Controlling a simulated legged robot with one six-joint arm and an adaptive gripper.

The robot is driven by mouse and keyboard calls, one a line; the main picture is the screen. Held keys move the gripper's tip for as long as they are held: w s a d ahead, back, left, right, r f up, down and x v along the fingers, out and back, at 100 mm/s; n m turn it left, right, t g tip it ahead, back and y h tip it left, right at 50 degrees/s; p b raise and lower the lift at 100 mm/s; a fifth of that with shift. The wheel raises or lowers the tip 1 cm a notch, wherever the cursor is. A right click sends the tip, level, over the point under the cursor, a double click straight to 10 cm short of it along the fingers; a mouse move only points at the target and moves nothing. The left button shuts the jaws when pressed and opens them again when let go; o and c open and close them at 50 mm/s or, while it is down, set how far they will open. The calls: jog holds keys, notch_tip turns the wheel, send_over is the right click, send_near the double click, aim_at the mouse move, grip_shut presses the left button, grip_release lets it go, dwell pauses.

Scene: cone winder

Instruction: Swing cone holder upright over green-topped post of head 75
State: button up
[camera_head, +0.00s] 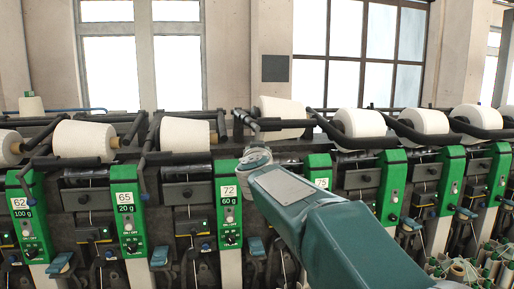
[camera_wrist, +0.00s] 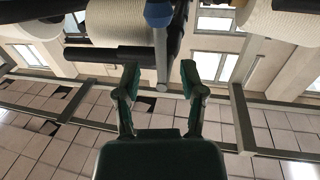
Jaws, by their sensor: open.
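The green-topped post of head 75 (camera_head: 318,163) stands right of the middle in the head view; my arm hides its lower part. Behind my wrist, a dark cone holder arm (camera_head: 290,124) lies roughly level in front of a white cone (camera_head: 283,108). My gripper (camera_wrist: 160,70) is open, its two green fingers spread apart. A grey rod with a blue end (camera_wrist: 158,15) runs between the fingertips, with a gap to each finger. A white cone (camera_wrist: 115,22) shows beside the rod in the wrist view.
Post 72 (camera_head: 229,195) stands just left of my wrist, and post 65 (camera_head: 126,205) farther left. More green posts, holders and white cones (camera_head: 364,122) line the machine to the right. Small bobbins (camera_head: 460,270) stand at lower right. Windows are behind.

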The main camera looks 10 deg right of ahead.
jog(key=w, duration=0.5)
jog(key=shift+d, duration=0.35)
jog(key=shift+s, duration=0.1)
grip_shut()
